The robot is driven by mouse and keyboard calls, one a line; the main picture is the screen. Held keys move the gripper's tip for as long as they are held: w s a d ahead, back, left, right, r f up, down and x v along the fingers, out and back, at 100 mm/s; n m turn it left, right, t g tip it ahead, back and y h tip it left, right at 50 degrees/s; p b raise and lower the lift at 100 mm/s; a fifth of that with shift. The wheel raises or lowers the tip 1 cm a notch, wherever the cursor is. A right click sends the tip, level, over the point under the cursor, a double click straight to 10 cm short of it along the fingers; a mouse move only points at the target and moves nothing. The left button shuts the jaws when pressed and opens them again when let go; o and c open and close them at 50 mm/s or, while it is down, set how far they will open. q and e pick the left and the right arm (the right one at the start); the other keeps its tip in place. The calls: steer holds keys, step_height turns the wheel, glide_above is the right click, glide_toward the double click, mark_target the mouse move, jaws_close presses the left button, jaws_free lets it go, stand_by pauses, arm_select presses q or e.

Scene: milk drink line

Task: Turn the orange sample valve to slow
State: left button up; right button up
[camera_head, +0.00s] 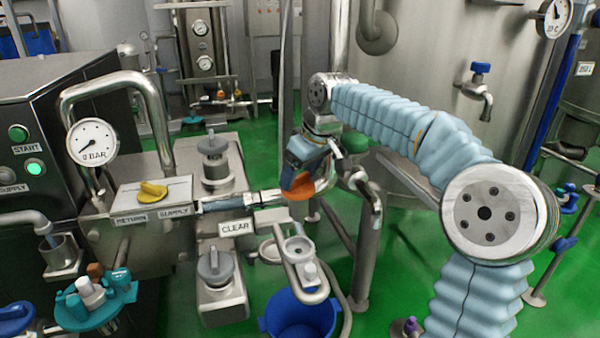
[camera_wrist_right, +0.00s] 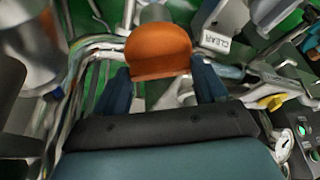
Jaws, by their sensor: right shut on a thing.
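The orange sample valve handle (camera_head: 299,187) shows just below my right gripper (camera_head: 295,176) in the head view, in the middle of the pipework. In the right wrist view the orange handle (camera_wrist_right: 158,52) sits between the two dark blue fingers of my right gripper (camera_wrist_right: 163,78), which is shut on it. The valve body and any slow marking are hidden behind the handle and gripper. My left gripper is not in view.
A yellow valve handle (camera_head: 152,191) sits on the return/supply block at the left. A blue bucket (camera_head: 300,316) stands below. A large steel tank (camera_head: 440,75) stands behind my right arm.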

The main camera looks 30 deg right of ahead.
mark_target(300, 187)
steer(key=o, duration=1.1)
steer(key=shift+c, duration=0.2)
steer(key=shift+r, duration=0.1)
steer(key=shift+r, duration=0.3)
steer(key=r, duration=0.3)
steer(key=shift+s+a+r, duration=0.1)
steer(key=shift+s+a, duration=0.1)
steer(key=s+a+r, duration=0.7)
steer(key=s+r, duration=0.2)
steer(key=s, duration=0.2)
steer(key=shift+s+b, duration=0.25)
steer(key=shift+b, duration=0.2)
